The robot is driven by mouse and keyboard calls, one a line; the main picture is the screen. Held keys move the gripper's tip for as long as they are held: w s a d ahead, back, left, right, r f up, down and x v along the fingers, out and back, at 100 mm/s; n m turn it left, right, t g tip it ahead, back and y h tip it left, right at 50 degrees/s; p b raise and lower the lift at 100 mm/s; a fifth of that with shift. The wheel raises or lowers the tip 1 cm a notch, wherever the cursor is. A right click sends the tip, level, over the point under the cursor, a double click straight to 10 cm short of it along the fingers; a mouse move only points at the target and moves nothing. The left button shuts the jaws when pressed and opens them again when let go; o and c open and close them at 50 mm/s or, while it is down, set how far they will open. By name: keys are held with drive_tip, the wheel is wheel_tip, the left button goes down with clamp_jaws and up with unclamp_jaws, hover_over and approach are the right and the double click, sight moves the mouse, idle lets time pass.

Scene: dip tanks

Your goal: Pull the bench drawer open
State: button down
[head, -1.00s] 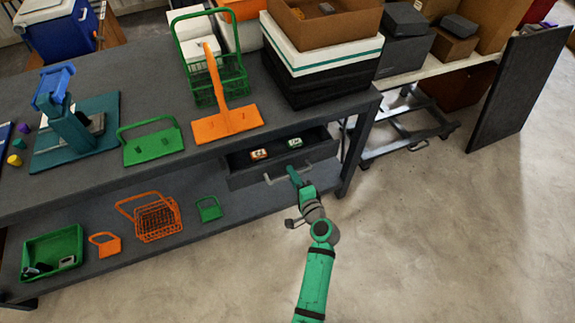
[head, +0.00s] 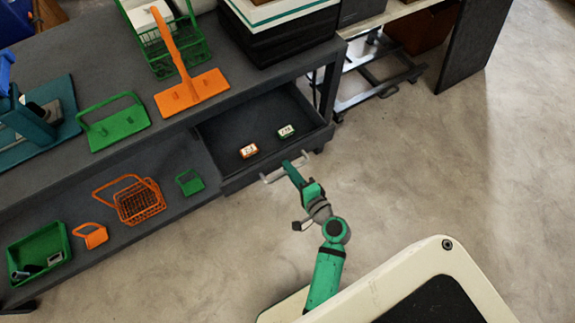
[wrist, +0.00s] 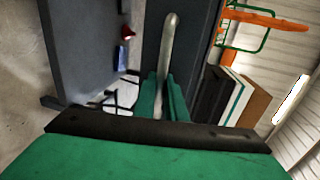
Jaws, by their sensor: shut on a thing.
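The dark grey bench drawer (head: 225,124) is slid well out from under the bench top. Inside it lie an orange block (head: 249,151) and a green block (head: 286,131) with white faces. My gripper (head: 287,166) is at the drawer's front, shut on the pale bar handle (head: 269,178). In the wrist view the handle (wrist: 168,45) runs down between the two green fingers (wrist: 162,98). The exact contact on the bar is partly hidden by the fingers.
An orange basket (head: 139,203) and a green tray (head: 40,250) are on the lower shelf. The floor (head: 430,160) to the right is clear.

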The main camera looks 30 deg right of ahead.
drive_tip(key=c, duration=2.1)
unclamp_jaws()
drive_tip(key=v, duration=1)
drive_tip(key=shift+s, duration=0.4)
drive_tip(key=s+a+f+n+g+h, duration=0.1)
drive_tip(key=s+a+f+n+g, duration=0.15)
drive_tip(key=a, duration=0.25)
drive_tip(key=s+a+f+n+g+h, duration=0.1)
drive_tip(key=s+a+f+n, duration=0.2)
drive_tip(key=s+a, duration=0.1)
drive_tip(key=s+a+r+n+t, duration=0.1)
drive_tip(key=s+a+r+n, duration=0.1)
drive_tip(key=a+r+n, duration=0.2)
drive_tip(key=s+a+r+n+t+y, duration=0.1)
drive_tip(key=s+a+r+n, duration=0.1)
drive_tip(key=a+r+n, duration=0.2)
drive_tip(key=s+a+r+n+t, duration=0.1)
drive_tip(key=s+a+r+n, duration=0.1)
drive_tip(key=a+r+n, duration=0.2)
drive_tip(key=shift+s+a+r, duration=0.15)
drive_tip(key=shift+a+r, duration=0.05)
drive_tip(key=shift+r, duration=0.6)
drive_tip(key=shift+s+a+r, duration=0.1)
drive_tip(key=shift+a+r, duration=0.1)
drive_tip(key=shift+r, duration=0.55)
